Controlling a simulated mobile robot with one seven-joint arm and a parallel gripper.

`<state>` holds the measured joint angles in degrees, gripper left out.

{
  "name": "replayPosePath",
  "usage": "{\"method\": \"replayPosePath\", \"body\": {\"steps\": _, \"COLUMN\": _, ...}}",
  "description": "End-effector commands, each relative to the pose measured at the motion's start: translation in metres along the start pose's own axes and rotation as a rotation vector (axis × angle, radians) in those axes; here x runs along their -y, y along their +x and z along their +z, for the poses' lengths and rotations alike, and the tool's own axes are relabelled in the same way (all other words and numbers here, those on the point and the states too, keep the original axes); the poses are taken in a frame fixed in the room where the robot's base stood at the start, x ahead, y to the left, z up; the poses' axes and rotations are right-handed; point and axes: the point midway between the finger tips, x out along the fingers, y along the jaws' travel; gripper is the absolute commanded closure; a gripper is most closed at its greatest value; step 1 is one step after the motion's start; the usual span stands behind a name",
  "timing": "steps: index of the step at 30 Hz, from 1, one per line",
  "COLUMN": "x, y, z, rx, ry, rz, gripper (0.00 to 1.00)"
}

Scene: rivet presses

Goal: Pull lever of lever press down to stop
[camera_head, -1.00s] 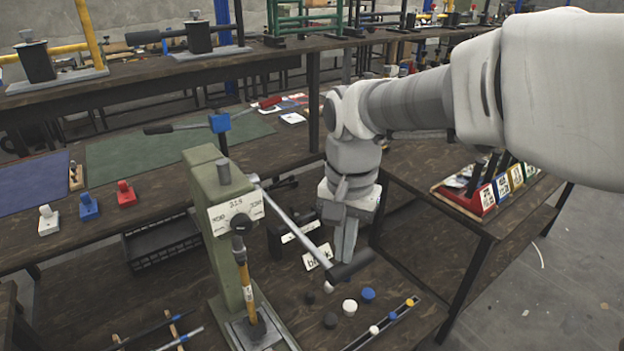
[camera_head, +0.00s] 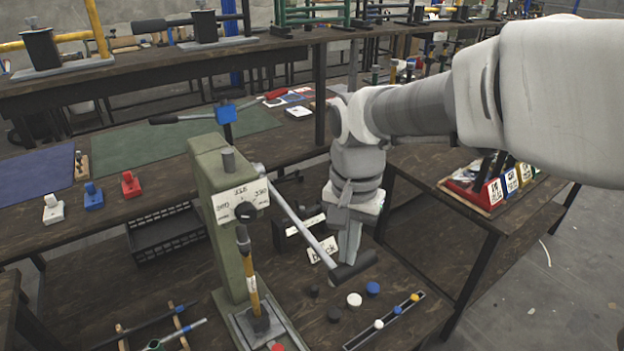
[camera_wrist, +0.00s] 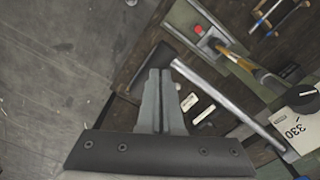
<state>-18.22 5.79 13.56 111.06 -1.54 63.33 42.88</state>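The lever press (camera_head: 233,225) is an olive-green column with a white number plate, left of centre in the head view. Its lever (camera_head: 298,218) is a silver rod sloping down to the right and ending in a black handle (camera_head: 354,271). My gripper (camera_head: 348,258) points down at the handle, its fingertips at or just above it. In the wrist view, my gripper (camera_wrist: 161,75) has its fingers together, with the tips overlapping the edge of the black handle (camera_wrist: 155,66). I cannot tell whether they touch. The lever rod (camera_wrist: 225,103) runs off to the lower right.
Several small caps, including a white one (camera_head: 354,299) and a blue one (camera_head: 373,288), lie on the bench near the handle. A black box with a label (camera_head: 323,250) stands behind the lever. A colourful card tray (camera_head: 490,192) is on the right table.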

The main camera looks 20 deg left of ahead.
Motion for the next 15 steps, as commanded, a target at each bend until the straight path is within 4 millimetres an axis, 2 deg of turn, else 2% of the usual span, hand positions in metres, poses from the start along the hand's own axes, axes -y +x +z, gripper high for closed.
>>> {"method": "replayPosePath", "body": {"steps": 15, "x": 0.0008, "y": 0.0036, "z": -0.0002, "rx": 0.000, "ry": 0.000, "rz": -0.001, "gripper": 1.00}}
